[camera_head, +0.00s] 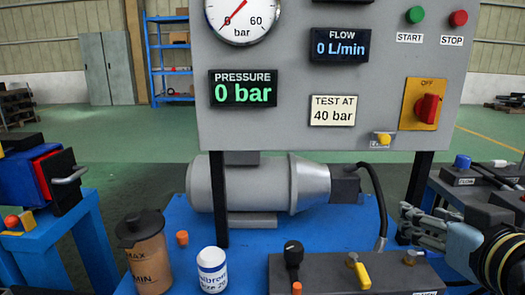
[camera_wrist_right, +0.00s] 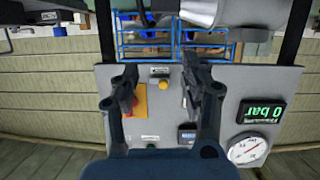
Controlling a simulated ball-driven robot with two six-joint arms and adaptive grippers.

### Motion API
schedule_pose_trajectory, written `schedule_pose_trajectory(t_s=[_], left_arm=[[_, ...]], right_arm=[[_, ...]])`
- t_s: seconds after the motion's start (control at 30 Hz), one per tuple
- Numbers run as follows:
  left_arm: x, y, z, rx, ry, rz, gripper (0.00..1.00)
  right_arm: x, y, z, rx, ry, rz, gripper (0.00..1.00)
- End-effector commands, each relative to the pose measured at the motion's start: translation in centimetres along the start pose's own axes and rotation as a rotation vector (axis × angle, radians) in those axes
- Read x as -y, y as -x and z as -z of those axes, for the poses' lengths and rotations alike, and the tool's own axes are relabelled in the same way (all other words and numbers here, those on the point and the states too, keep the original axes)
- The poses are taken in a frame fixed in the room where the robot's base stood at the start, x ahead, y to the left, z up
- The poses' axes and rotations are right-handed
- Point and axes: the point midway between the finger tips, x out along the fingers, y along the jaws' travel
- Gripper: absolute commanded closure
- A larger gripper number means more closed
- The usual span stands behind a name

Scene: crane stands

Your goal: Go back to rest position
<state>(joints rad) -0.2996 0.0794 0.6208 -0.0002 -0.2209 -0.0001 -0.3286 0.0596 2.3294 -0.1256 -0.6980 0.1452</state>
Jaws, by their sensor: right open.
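The grey panel (camera_wrist_right: 225,90) shows upside down beyond the fingers. My left gripper is not in view.
The control panel (camera_head: 290,60) stands over a grey motor (camera_head: 260,185). On the bench are a lidded brown jug (camera_head: 148,258), a white pot (camera_head: 212,270) and a valve block (camera_head: 325,272) with a yellow lever (camera_head: 362,275). Blue stands flank the bench.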

Motion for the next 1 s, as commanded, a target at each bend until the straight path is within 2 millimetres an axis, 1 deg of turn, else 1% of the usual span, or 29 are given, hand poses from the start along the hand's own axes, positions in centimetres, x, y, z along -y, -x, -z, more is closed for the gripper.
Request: schedule_pose_trajectory(t_s=[0.03,0.07,0.1,0.17,0.2,0.27,0.3,0.4,0.53,0.57,0.6,0.67,0.7,0.77,0.87,0.9,0.97,1.0], left_arm=[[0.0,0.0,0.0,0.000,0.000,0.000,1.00],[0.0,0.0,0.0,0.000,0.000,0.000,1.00],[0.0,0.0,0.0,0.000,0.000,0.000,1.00],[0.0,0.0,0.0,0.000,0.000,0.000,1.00],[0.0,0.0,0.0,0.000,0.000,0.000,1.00],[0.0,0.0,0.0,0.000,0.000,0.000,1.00],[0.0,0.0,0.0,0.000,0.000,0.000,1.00],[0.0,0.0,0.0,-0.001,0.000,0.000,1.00],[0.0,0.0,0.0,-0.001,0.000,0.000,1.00],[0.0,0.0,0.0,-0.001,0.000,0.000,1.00],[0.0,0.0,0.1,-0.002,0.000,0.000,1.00],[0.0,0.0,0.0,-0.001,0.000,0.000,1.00],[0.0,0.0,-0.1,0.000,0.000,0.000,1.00],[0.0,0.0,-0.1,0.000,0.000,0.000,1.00],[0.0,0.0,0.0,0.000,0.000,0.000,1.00],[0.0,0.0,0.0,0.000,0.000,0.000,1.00],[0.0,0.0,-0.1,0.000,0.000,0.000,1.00],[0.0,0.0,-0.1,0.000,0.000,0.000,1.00]], right_arm=[[-0.2,1.2,-3.1,0.124,0.016,-0.002,0.55],[-0.4,2.0,-4.8,0.199,0.026,-0.002,0.55],[-0.5,3.1,-7.1,0.297,0.040,-0.002,0.55],[-0.7,5.0,-9.8,0.424,0.058,0.003,0.55],[-0.8,6.2,-11.4,0.500,0.071,0.006,0.55],[-0.9,8.1,-13.4,0.602,0.087,0.014,0.55],[-1.0,9.3,-14.6,0.667,0.097,0.019,0.55],[-1.2,12.4,-17.1,0.813,0.122,0.033,0.55],[-1.5,16.6,-19.6,0.991,0.153,0.055,0.55],[-1.6,16.2,-20.5,1.003,0.154,0.055,0.55],[-1.6,15.3,-21.8,1.006,0.152,0.053,0.55],[-1.7,14.3,-23.6,1.011,0.149,0.051,0.55],[-1.8,13.8,-24.9,1.016,0.148,0.050,0.55],[-1.9,12.9,-27.0,1.026,0.146,0.048,0.55],[-2.1,11.8,-30.9,1.041,0.143,0.045,0.55],[-2.3,11.4,-32.7,1.050,0.141,0.044,0.55],[-2.5,10.9,-35.6,1.061,0.139,0.042,0.55],[-2.7,10.7,-37.8,1.070,0.137,0.040,0.55]])
